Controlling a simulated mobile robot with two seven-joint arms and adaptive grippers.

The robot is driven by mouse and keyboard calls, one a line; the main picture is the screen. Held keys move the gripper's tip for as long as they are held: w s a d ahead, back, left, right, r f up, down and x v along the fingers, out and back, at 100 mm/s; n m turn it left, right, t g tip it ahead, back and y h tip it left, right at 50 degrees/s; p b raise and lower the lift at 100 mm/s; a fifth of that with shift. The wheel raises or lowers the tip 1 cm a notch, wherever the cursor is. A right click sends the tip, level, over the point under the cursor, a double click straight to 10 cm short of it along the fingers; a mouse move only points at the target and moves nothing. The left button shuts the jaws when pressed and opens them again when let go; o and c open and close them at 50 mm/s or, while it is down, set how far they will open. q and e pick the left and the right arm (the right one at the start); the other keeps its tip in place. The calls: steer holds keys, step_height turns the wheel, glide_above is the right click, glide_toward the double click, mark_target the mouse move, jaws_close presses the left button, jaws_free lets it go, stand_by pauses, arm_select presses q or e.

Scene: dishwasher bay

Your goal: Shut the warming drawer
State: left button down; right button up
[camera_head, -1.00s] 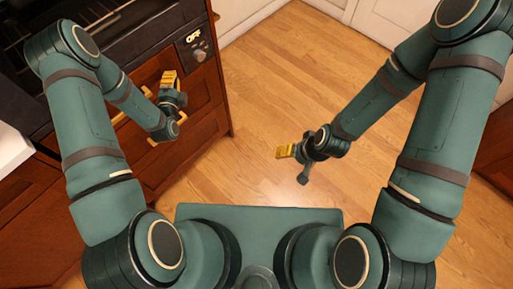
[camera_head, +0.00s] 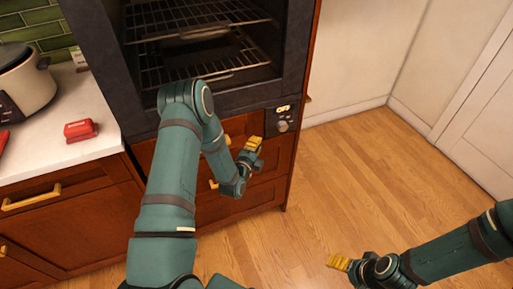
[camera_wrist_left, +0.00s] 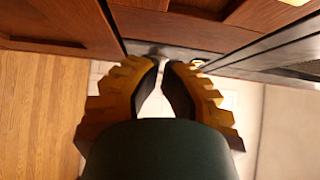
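The oven tower has a wooden drawer front (camera_head: 267,163) below the black oven, with a yellow handle partly hidden by my left arm. I take this for the warming drawer; how far it stands out I cannot tell. My left gripper (camera_head: 254,144) is in front of it, near its right part, and looks apart from it. In the left wrist view, the left gripper's yellow-backed fingers (camera_wrist_left: 162,62) come almost together at the tips with nothing held. My right gripper (camera_head: 338,262) is low over the floor at right; its fingers look together and empty.
The black oven cavity (camera_head: 200,45) shows wire racks. A control knob (camera_head: 282,126) sits at the oven's lower right. A white counter (camera_head: 50,150) at left holds a cooker (camera_head: 25,85) and a red item (camera_head: 80,129). The wood floor (camera_head: 370,170) at right is clear.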

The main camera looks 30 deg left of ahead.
arm_select(q)
steer(key=s+p, duration=0.1)
steer(key=s, duration=0.9)
steer(key=shift+d, duration=0.45)
steer(key=shift+s, duration=0.1)
